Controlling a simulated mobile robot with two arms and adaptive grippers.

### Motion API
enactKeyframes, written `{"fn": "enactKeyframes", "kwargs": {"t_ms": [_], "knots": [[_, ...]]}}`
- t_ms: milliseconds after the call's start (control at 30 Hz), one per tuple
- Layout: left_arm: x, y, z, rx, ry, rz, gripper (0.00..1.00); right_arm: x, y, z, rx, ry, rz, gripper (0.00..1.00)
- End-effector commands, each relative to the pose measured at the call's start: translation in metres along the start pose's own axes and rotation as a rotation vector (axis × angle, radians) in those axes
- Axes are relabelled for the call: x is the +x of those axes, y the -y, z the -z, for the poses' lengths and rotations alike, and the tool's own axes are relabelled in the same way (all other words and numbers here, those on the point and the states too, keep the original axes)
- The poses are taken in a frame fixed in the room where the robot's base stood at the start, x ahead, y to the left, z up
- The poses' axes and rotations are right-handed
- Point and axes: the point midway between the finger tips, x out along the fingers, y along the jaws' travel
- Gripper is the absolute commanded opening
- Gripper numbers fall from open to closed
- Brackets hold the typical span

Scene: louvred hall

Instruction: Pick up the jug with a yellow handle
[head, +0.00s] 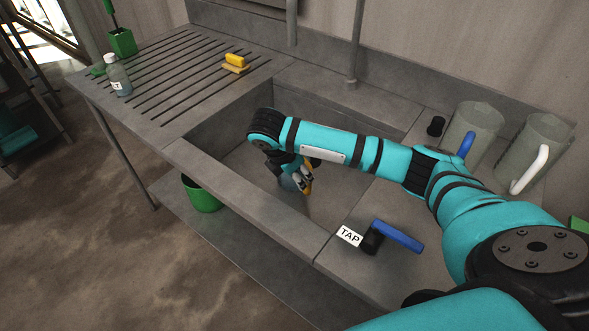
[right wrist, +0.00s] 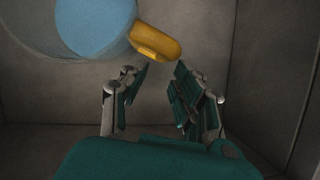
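The jug (right wrist: 95,25) with the yellow handle (right wrist: 157,43) is inside the sink. In the right wrist view its round bluish opening is at the top left, cut off by the frame edge, with the handle pointing right. In the head view the jug (head: 288,184) is mostly hidden by my right arm. My right gripper (right wrist: 158,75) is open, its fingers apart. The handle shows just beyond the gap between the fingertips, and I see nothing held. In the head view my right gripper (head: 302,178) is down in the sink. My left gripper is not in view.
Sink walls (head: 215,130) surround my right gripper. Grey jugs with a blue handle (head: 466,145) and a white handle (head: 529,170) stand at right. A blue tap lever (head: 398,236) is near the front. A bottle (head: 118,76) and yellow sponge (head: 235,61) are on the drainboard.

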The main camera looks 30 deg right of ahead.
Motion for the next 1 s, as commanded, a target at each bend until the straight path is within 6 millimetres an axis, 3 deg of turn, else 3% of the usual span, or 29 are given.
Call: {"fn": "enactKeyframes", "kwargs": {"t_ms": [200, 600, 867, 1000], "knots": [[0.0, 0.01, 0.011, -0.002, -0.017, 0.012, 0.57, 0.019, 0.0, -0.001, 0.001, 0.001, 0.0, 0.29], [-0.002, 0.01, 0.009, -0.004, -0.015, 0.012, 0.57, 0.067, 0.004, -0.006, 0.001, 0.001, 0.0, 0.29], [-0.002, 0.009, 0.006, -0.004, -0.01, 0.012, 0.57, 0.07, 0.003, -0.006, 0.0, 0.001, -0.002, 0.29], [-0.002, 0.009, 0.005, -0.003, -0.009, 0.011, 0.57, 0.07, 0.003, -0.006, 0.0, 0.001, -0.002, 0.13]]}}
